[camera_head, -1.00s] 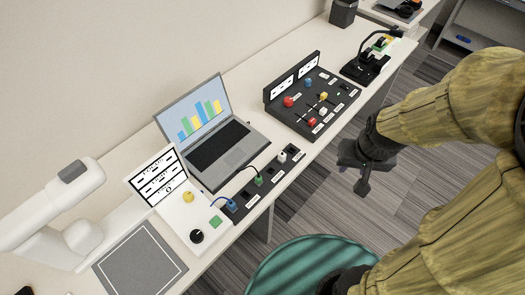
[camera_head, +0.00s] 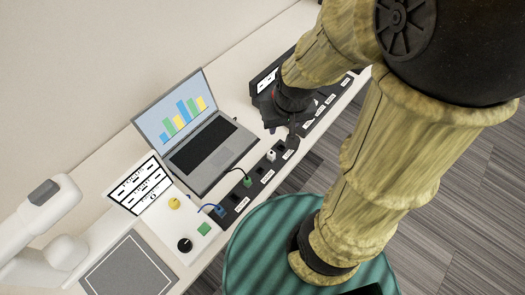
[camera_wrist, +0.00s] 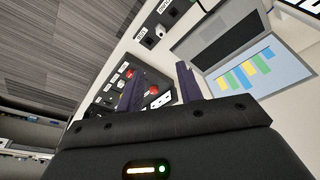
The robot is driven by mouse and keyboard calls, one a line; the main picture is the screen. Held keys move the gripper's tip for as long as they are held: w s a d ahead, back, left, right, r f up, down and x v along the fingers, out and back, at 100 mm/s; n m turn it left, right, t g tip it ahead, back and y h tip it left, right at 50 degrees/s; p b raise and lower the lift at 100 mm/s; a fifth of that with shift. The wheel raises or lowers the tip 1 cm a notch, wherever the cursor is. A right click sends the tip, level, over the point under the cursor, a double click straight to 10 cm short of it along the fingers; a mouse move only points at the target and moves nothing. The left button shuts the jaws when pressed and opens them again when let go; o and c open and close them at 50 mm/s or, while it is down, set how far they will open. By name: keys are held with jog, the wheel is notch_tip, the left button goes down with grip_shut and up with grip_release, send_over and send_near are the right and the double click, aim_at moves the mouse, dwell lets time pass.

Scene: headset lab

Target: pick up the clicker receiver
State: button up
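I cannot tell for sure which thing is the clicker receiver, as the labels are too small to read. A small white block (camera_head: 271,155) sits in the black port strip (camera_head: 225,217) in front of the laptop; it also shows in the wrist view (camera_wrist: 160,32). A small dark piece (camera_head: 235,119) is at the laptop's back right edge. My gripper (camera_head: 281,129) is over the table, right of the laptop and near the strip's far end. In the wrist view its two dark fingers (camera_wrist: 159,90) are apart with nothing held between them.
The open laptop (camera_head: 218,146) stands behind the strip. Blue and green plugs with cables are in the strip. A black control panel (camera_wrist: 115,95) with red knobs is beneath my gripper, partly hidden by my arm in the head view. A teal round seat (camera_head: 255,250) stands before the table.

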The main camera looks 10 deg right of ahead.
jog(key=shift+w, duration=0.15)
jog(key=shift+d, duration=0.15)
jog(key=shift+o, duration=1.4)
jog(key=shift+s, duration=0.3)
jog(key=m+g+b, duration=0.3)
jog(key=m+b, duration=0.3)
jog(key=m, duration=0.5)
send_over(273, 154)
notch_tip(273, 154, down, 9)
jog(key=shift+w+f, duration=0.1)
jog(key=shift+f, duration=0.1)
notch_tip(273, 154, down, 11)
jog(key=shift+f+b, duration=0.1)
jog(key=shift+b, duration=0.45)
jog(key=shift+f, duration=0.5)
